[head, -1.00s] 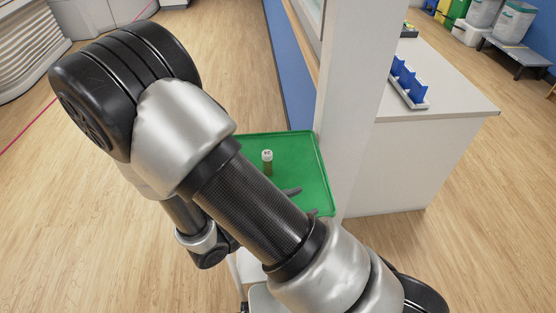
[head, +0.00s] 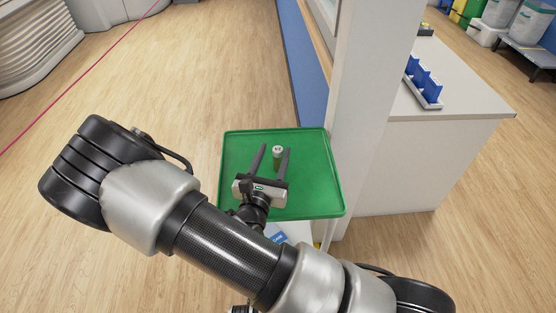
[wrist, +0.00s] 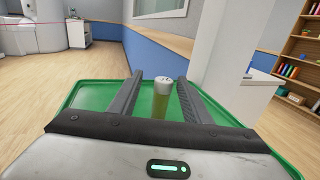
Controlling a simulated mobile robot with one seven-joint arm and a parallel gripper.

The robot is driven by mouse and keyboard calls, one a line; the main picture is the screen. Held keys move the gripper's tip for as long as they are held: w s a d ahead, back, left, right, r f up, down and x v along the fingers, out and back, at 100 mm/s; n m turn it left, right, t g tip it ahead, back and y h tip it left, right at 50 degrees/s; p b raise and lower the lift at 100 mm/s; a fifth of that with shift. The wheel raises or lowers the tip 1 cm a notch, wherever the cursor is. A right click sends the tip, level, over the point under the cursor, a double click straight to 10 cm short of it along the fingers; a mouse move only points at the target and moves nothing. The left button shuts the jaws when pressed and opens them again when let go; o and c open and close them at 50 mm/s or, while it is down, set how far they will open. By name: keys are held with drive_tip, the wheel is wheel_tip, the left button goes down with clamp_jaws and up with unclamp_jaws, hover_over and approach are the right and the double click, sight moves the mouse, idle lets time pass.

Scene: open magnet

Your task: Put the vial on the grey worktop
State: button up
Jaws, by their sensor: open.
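The vial (head: 278,154) stands upright on a green tray (head: 313,200). It has a white cap and a greenish-yellow body. My gripper (head: 271,148) is open over the tray, its two fingers pointing at the vial. In the wrist view the vial (wrist: 162,98) stands between the fingertips, nearer the right finger, and I cannot tell whether either finger touches it. A pale grey worktop (head: 468,108) lies to the right, beyond a white post.
The white post (head: 365,110) rises between the tray and the worktop. A rack with blue dividers (head: 423,82) stands on the worktop's left part, with bare surface to its right. Open wooden floor (head: 200,80) lies to the left.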

drive_tip(key=x, duration=0.4)
drive_tip(key=b+x, duration=0.1)
drive_tip(key=x, duration=0.1)
drive_tip(key=shift+w+d+f, duration=0.1)
drive_tip(key=shift+d+f, duration=0.05)
drive_tip(key=shift+d, duration=0.2)
clamp_jaws()
wheel_tip(320, 180, up, 9)
drive_tip(key=p, duration=0.3)
drive_tip(key=s+d+r+m+g+h, duration=0.1)
drive_tip(key=s+d+r+m+h, duration=0.2)
drive_tip(key=s+d, duration=0.5)
wheel_tip(320, 180, up, 8)
drive_tip(key=w+d+p, duration=0.1)
drive_tip(key=p, duration=1.3)
drive_tip(key=shift+w+n, duration=0.25)
drive_tip(key=shift+n, duration=0.15)
